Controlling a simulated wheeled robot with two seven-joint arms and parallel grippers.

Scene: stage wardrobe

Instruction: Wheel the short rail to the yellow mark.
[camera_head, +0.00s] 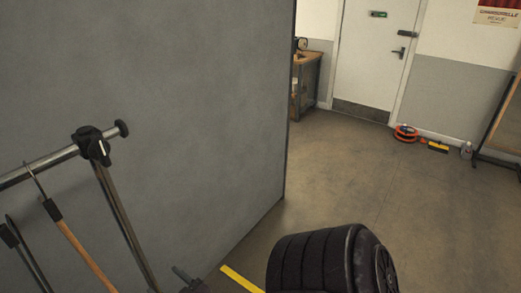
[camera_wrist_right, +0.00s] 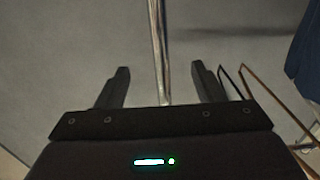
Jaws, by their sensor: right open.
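The short rail (camera_head: 120,222) stands at the left in the head view, with a metal top bar, an upright post and a black clamp knob at their joint. Its lower part is out of frame. My right gripper (camera_head: 188,279) shows only in part at the bottom edge, just right of the post. In the right wrist view the gripper (camera_wrist_right: 162,72) is open, and the metal post (camera_wrist_right: 157,45) runs between its spread fingers, touching neither. A yellow mark (camera_head: 241,280) lies on the floor at the bottom, partly cut off. My left gripper is out of view.
A grey partition (camera_head: 190,90) stands behind the rail. Hangers (camera_head: 78,248) hang from the bar; dark blue cloth (camera_wrist_right: 307,65) shows in the wrist view. The floor right of the partition is clear up to the door (camera_head: 375,55). An orange reel (camera_head: 405,133) lies by the wall.

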